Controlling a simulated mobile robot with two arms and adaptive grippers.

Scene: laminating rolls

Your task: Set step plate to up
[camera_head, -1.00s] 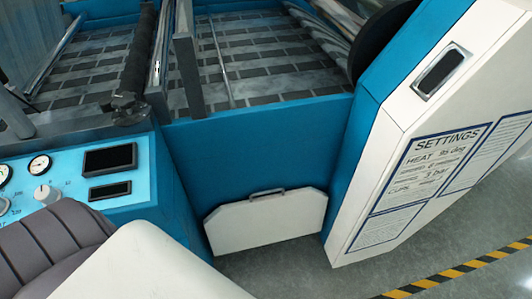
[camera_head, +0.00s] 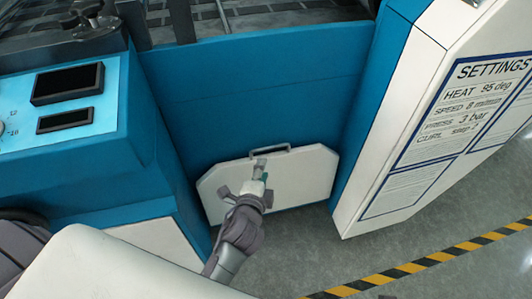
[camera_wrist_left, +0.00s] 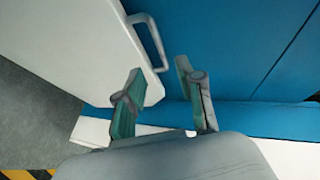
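The step plate (camera_head: 305,185) is a white panel with cut corners, low on the blue front of the machine. A grey bar handle (camera_head: 270,152) sits at its upper edge. My left gripper (camera_head: 260,168) is in front of the plate, just below the handle in the head view. In the left wrist view its two fingers (camera_wrist_left: 160,92) are apart with nothing between them. There the plate (camera_wrist_left: 85,45) is at upper left, and the handle (camera_wrist_left: 150,40) lies just beyond the fingertips, apart from them. My right gripper is not in view.
A white cabinet with a settings sheet (camera_head: 455,120) stands close to the right of the plate. A blue control box with dark displays (camera_head: 68,84) is to the left. Grey floor with a yellow-black stripe (camera_head: 430,262) lies in front.

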